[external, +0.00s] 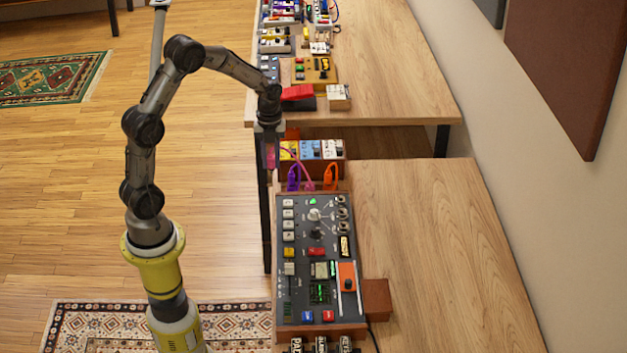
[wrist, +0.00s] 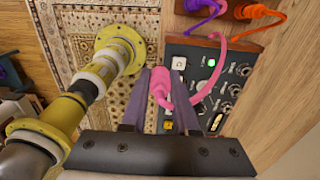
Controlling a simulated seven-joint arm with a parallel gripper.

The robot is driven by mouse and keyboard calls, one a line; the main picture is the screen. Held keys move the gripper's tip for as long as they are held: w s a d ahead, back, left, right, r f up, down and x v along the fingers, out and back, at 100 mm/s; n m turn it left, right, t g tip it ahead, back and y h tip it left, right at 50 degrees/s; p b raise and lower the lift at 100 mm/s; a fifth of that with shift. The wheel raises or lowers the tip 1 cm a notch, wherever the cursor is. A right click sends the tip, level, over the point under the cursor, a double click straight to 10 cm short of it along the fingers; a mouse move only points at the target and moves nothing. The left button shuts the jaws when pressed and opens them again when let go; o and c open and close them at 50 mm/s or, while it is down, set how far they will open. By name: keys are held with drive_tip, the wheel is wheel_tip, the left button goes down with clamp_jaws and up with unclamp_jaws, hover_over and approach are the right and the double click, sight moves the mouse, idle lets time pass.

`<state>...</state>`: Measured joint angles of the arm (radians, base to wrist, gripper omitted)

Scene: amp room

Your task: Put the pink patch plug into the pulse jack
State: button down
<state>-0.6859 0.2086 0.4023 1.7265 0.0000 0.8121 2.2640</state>
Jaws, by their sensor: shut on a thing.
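My gripper (wrist: 163,95) is shut on the pink patch plug (wrist: 161,83), which sits between its two fingers in the wrist view. A pink cable (wrist: 219,78) loops away from the plug to the right. In the external view my gripper (external: 270,156) hangs over the far left end of the dark synth panel (external: 290,262), raised above it and apart from it. The panel's round jacks (external: 342,213) run in a column along its upper right side; they also show in the wrist view (wrist: 236,89). The labels are too small to read, so I cannot tell which is the pulse jack.
Purple (external: 294,178) and orange (external: 330,176) cables arch at the panel's far end, near a row of small coloured pedals (external: 310,150). Knobs, buttons and an orange module (external: 347,277) stand up from the panel.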

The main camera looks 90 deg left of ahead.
drive_tip(key=w+d+m, duration=0.2)
drive_tip(key=w+d, duration=0.2)
drive_tip(key=w, duration=0.4)
drive_tip(key=w+d+m, duration=0.3)
drive_tip(key=w+d, duration=0.1)
drive_tip(key=w, duration=0.4)
drive_tip(key=shift+m, duration=0.5)
drive_tip(key=shift+w+d+f, duration=0.55)
drive_tip(key=shift+d+f, duration=0.35)
drive_tip(key=shift+f, duration=0.1)
drive_tip(key=shift+w+d+f, duration=0.5)
drive_tip(key=shift+d+f, duration=0.45)
drive_tip(key=shift+f, duration=0.1)
drive_tip(key=shift+w+d+f, duration=0.55)
drive_tip(key=shift+d+f, duration=0.35)
drive_tip(key=shift+f, duration=0.1)
drive_tip(key=shift+f, duration=1.4)
drive_tip(key=shift+c, duration=1)
unclamp_jaws()
wheel_tip(320, 180, up, 7)
